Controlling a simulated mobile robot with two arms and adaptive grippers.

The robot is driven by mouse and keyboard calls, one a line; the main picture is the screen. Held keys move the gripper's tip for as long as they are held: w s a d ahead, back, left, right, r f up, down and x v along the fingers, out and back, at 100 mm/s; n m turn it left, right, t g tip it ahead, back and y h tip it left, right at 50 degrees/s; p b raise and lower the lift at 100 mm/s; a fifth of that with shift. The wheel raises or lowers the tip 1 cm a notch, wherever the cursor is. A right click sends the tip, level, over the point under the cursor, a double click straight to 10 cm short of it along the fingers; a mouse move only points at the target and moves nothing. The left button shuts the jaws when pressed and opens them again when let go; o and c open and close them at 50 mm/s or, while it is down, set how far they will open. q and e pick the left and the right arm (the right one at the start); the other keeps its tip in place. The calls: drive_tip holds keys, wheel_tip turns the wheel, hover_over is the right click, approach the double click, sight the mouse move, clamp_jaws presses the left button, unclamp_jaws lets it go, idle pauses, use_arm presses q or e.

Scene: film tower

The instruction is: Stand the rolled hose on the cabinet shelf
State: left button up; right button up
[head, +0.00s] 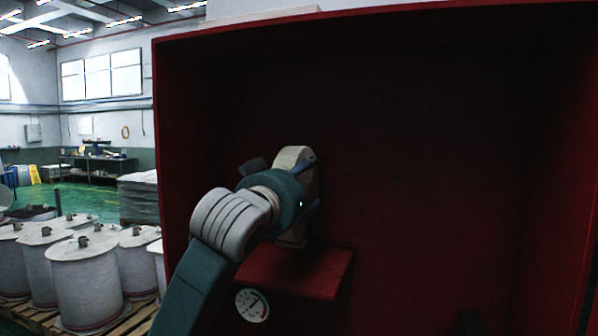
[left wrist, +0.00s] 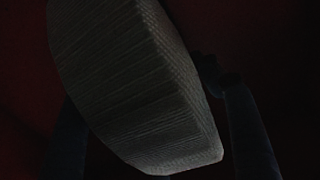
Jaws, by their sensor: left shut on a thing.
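The rolled hose (head: 293,156) is a pale, flat-sided roll inside the red cabinet (head: 430,130). My left gripper (head: 312,187) is shut on it, mostly hidden behind my wrist. The roll looks upright, with its lower end at the red cabinet shelf (head: 305,272); I cannot tell whether it touches the shelf. In the left wrist view the ribbed hose (left wrist: 140,90) fills the middle, with the dark fingers (left wrist: 160,125) on both sides of it. My right gripper is not in view.
A round gauge (head: 252,305) sits below the shelf at its left. The cabinet's left wall (head: 185,130) stands close to my left arm. The cabinet interior right of the shelf looks mostly empty and dark. White drums (head: 85,280) on a pallet stand outside, at left.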

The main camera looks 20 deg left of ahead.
sight(298, 235)
use_arm(q)
drive_tip(key=shift+s+f+p, duration=0.15)
drive_tip(key=shift+f+p, duration=0.75)
drive_tip(key=shift+f, duration=0.7)
drive_tip(key=shift+f+p, duration=0.45)
drive_tip(key=shift+p, duration=0.1)
drive_tip(key=shift+w+f, duration=0.15)
drive_tip(key=shift+w, duration=0.05)
drive_tip(key=shift+f, duration=0.15)
drive_tip(key=o, duration=1.8)
drive_tip(key=shift+f, duration=0.3)
drive_tip(key=shift+o, duration=1)
drive_tip(key=shift+s+r, duration=0.1)
drive_tip(key=shift+s, duration=0.05)
